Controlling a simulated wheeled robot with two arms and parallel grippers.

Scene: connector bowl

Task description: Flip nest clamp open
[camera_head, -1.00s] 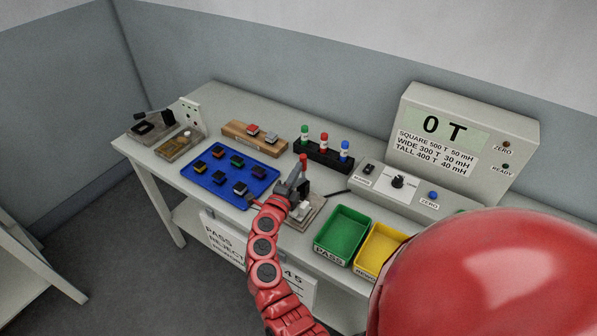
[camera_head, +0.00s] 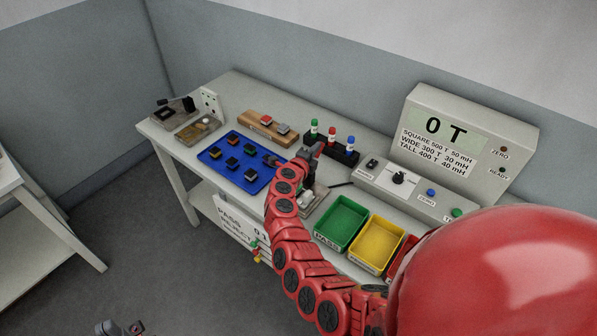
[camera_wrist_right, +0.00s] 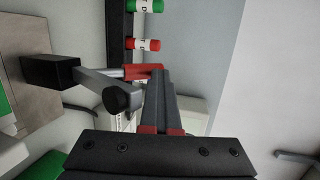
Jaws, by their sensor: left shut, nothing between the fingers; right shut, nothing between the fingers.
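The nest clamp (camera_wrist_right: 118,98) shows in the right wrist view as a grey lever with a black pivot, a black block (camera_wrist_right: 50,72) on its left and a red grip (camera_wrist_right: 143,72). Its nest (camera_head: 318,200) is at the table's front edge in the head view, partly hidden by my right arm. My right gripper (camera_head: 312,150) is over the clamp; in the right wrist view its dark fingers (camera_wrist_right: 162,75) are shut and empty, tips right beside the red grip. Whether they touch it I cannot tell. My left gripper (camera_head: 122,328) is shut and empty, low at the lower left, partly cut off.
A blue tray (camera_head: 240,184) with several small parts lies left of the clamp. Green (camera_head: 341,222) and yellow (camera_head: 376,247) bins stand to its right. Capped cylinders (camera_head: 331,137) and a meter (camera_head: 465,140) stand behind. Another fixture (camera_head: 174,116) is at the far left.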

